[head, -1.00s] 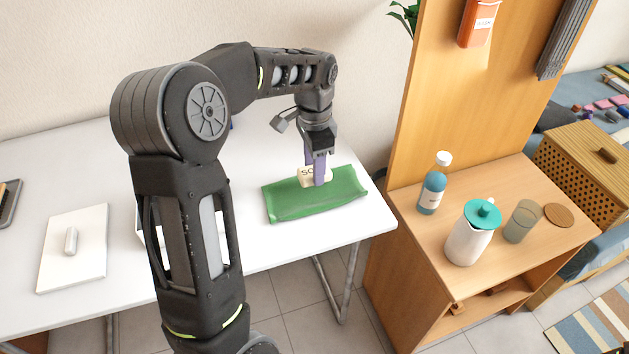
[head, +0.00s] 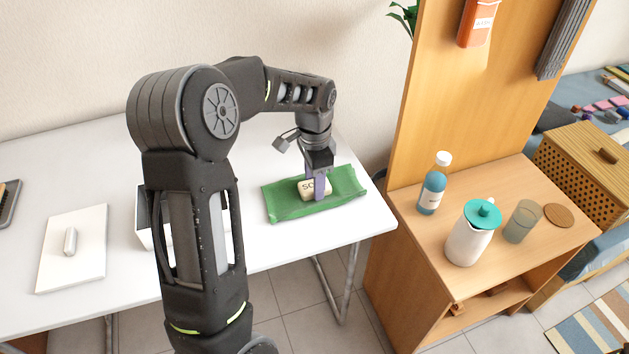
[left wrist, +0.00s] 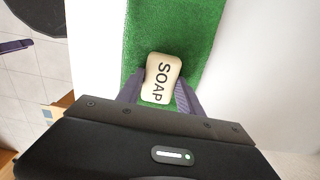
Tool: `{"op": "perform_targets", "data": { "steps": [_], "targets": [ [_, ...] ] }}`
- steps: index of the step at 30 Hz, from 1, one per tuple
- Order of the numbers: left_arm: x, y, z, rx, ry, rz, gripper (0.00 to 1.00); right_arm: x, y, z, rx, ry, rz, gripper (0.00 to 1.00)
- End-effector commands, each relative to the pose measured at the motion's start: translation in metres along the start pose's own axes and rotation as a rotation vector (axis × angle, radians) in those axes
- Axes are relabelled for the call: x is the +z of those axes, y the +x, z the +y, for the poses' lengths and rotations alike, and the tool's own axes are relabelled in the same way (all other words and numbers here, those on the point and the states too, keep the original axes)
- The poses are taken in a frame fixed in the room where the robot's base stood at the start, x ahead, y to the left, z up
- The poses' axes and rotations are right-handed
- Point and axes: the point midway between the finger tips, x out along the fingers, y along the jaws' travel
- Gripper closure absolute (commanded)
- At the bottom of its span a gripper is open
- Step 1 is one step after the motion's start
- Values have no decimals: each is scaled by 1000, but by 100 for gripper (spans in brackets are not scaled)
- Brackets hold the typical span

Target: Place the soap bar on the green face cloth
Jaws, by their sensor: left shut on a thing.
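The cream soap bar (head: 308,186), marked SOAP, is between the fingers of my left gripper (head: 319,187). In the left wrist view the soap bar (left wrist: 161,78) sits between the two purple fingers (left wrist: 160,98), with the green cloth around it. The green face cloth (head: 285,206) lies flat on the white desk near its right end. The soap is over the middle of the cloth, at or just above its surface; I cannot tell whether it touches. My right gripper is not in view.
The white desk (head: 100,153) has a white board (head: 88,240) at left and an open box (head: 143,222) partly behind my arm. A wooden cabinet right of the desk holds a blue bottle (head: 433,185), a white jug (head: 468,240) and a glass (head: 522,222).

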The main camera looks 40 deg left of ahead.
Motion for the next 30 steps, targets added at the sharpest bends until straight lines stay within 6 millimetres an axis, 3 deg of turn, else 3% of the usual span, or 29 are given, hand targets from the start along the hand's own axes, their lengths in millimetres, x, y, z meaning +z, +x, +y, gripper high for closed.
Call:
{"op": "perform_targets", "data": {
  "steps": [1, 11, 12, 18, 26, 30],
  "targets": [
    [3, 8, 1, 7, -1, -9, 100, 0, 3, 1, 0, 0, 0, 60],
    [4, 15, 2, 10, -2, -13, 100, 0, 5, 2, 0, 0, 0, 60],
    [4, 16, 2, 10, -2, -13, 54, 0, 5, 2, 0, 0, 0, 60],
    [5, 16, 2, 11, -2, -14, 37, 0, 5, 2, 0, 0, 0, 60],
    [4, -5, 1, 8, -2, -10, 35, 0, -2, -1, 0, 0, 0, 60],
    [2, -33, 1, 4, -1, -5, 35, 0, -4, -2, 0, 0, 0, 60]
  ]
}}
